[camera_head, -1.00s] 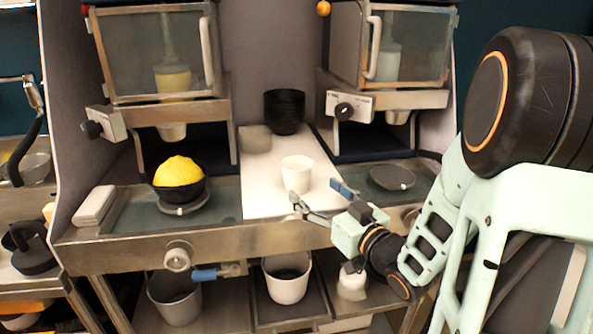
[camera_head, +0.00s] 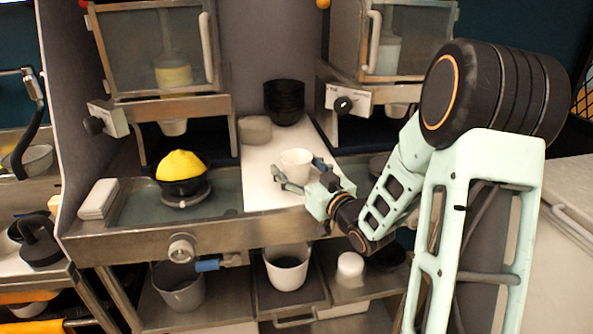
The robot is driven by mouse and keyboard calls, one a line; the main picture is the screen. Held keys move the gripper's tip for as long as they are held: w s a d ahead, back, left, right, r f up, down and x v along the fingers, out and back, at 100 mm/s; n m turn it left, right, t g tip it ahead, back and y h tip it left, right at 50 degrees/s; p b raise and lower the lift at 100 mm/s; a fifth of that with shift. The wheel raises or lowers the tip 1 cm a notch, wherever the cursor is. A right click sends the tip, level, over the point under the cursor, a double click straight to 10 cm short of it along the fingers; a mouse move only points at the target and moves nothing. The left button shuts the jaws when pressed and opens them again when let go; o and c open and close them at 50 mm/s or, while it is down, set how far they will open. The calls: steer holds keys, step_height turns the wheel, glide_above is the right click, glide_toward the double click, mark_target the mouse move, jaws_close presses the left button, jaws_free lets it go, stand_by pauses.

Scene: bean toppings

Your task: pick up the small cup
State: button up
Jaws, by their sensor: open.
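The small white cup (camera_head: 296,162) stands upright on the white board in the middle of the counter. My gripper (camera_head: 299,175) is at the cup from the front right. Its jaws are open, with one finger at the cup's lower left and the other at its right side. I cannot tell whether either finger touches the cup. The cup's lower part is partly hidden by the gripper.
Behind the cup are a stack of black bowls (camera_head: 284,103) and a translucent container (camera_head: 255,129). A black bowl with yellow contents (camera_head: 182,172) sits on the left. Two dispensers flank the white board (camera_head: 262,191). A larger white bin (camera_head: 287,268) is below.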

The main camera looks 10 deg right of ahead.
steer(key=shift+c, duration=0.4)
steer(key=c, duration=0.8)
steer(key=shift+o, duration=0.2)
